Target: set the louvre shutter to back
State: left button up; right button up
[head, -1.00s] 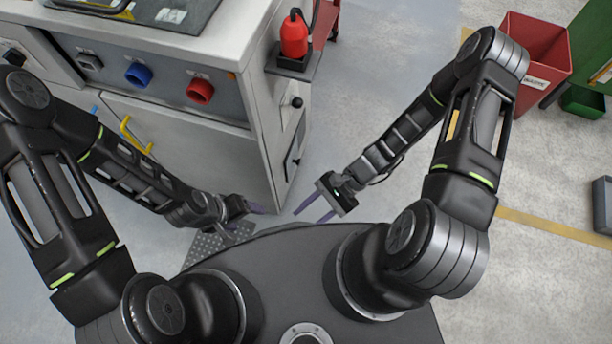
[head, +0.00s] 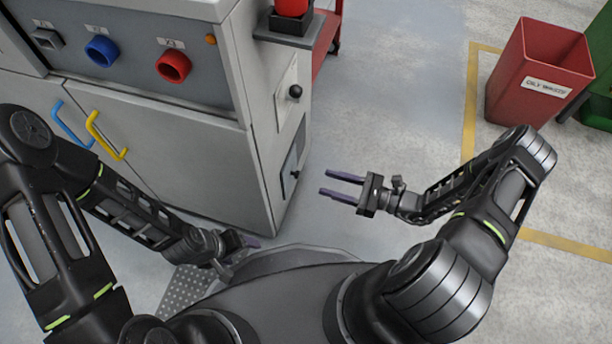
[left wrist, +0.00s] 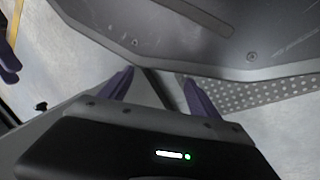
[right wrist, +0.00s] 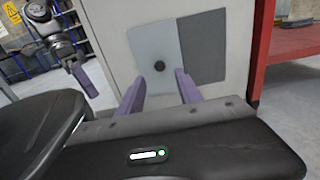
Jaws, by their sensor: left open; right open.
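The louvre shutter appears to be the small two-tone panel (head: 289,160) low on the cabinet's right side, with a small dark knob (head: 296,174). In the right wrist view it is a pale plate (right wrist: 152,45) with the round knob (right wrist: 159,66) on it, beside a darker grey area on the right. My right gripper (head: 323,182) is open and empty, a little right of the panel and apart from it, its fingers pointing left towards the cabinet. My left gripper (head: 256,242) is open, low by my base and near the cabinet's bottom corner. No slats can be made out.
A second plate with a black ball knob (head: 295,92) sits higher on the same side. A shelf (head: 291,32) with a red object juts out above. A red bin (head: 540,75) stands at right.

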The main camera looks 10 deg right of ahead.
aim_at(294, 174)
jog(key=b+x, duration=0.1)
jog(key=x, duration=0.6)
jog(key=shift+a+b, duration=0.25)
jog(key=shift+b, duration=0.1)
jog(key=shift+w, duration=0.1)
jog(key=shift+c, duration=0.3)
grip_shut()
dwell(0.6)
